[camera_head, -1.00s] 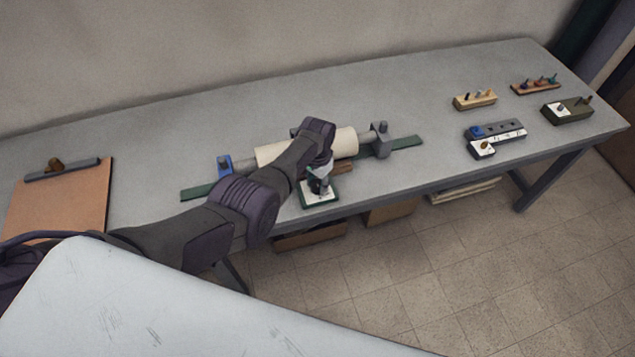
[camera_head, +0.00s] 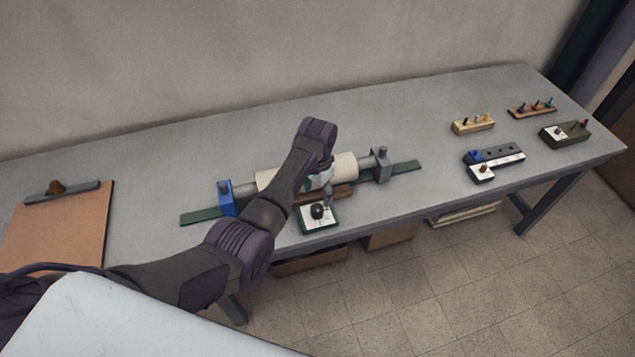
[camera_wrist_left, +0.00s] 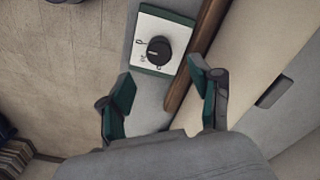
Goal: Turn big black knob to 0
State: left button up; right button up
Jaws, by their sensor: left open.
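The big black knob (camera_head: 318,211) sits on a white-faced box with a green edge (camera_head: 306,228) at the front edge of the table. In the left wrist view the knob (camera_wrist_left: 159,50) shows with a pale pointer line and small marks beside it, too small to read surely. My left gripper (camera_head: 327,192) is just above and behind the box, apart from the knob. In the left wrist view its two green-padded fingers (camera_wrist_left: 160,94) are spread and empty, with the knob ahead of the gap between them. My right gripper is not in view.
A cream roller (camera_head: 342,167) on a green rail lies behind the box, with a brown wooden strip (camera_head: 338,193) between. A clipboard (camera_head: 60,235) lies at left. Several small knob and peg blocks (camera_head: 495,160) stand at right. The table between is clear.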

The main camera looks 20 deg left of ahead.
aim_at(317, 208)
pick_arm(q)
jog(key=shift+r, duration=2.15)
